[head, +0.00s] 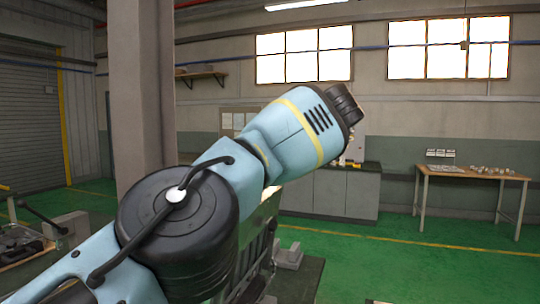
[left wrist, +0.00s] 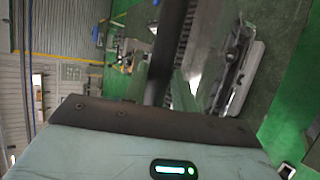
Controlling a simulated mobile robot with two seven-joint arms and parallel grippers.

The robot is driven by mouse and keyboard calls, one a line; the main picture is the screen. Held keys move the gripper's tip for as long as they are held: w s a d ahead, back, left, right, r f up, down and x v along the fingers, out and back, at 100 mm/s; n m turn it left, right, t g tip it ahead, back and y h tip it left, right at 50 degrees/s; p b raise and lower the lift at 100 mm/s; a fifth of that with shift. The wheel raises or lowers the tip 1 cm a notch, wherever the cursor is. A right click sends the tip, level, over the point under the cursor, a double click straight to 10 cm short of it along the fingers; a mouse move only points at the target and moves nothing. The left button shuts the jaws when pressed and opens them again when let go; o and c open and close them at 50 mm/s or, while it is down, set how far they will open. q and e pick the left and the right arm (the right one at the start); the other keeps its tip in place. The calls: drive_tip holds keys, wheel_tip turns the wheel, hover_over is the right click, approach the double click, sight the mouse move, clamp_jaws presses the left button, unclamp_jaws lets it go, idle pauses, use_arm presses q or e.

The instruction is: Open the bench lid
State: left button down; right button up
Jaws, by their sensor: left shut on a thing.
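The bench (head: 254,268) stands behind my left arm in the head view. Only a dark ribbed side and a pale upper edge, which looks like its lid (head: 266,208), show past the arm. I cannot tell how far the lid is raised. In the left wrist view my left gripper (left wrist: 155,98) shows mostly as its pale housing with a dark rim; its fingertips are hidden. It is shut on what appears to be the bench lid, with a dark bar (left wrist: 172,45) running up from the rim. A ribbed part of the bench lies beside the bar. My right gripper is in neither view.
A wooden table (head: 470,174) with small parts stands at the right. A grey cabinet (head: 335,195) is against the back wall. A pillar (head: 140,90) rises behind my arm. Other equipment (head: 25,240) is at the far left. Green floor is clear at the right.

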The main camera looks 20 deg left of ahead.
use_arm(q)
drive_tip(key=c, duration=1.5)
unclamp_jaws()
wheel_tip(320, 180, down, 2)
drive_tip(key=shift+w+d+f, duration=0.1)
drive_tip(key=shift+c, duration=0.2)
drive_tip(key=o, duration=0.4)
drive_tip(key=shift+a+r, duration=0.2)
drive_tip(key=shift+r, duration=0.3)
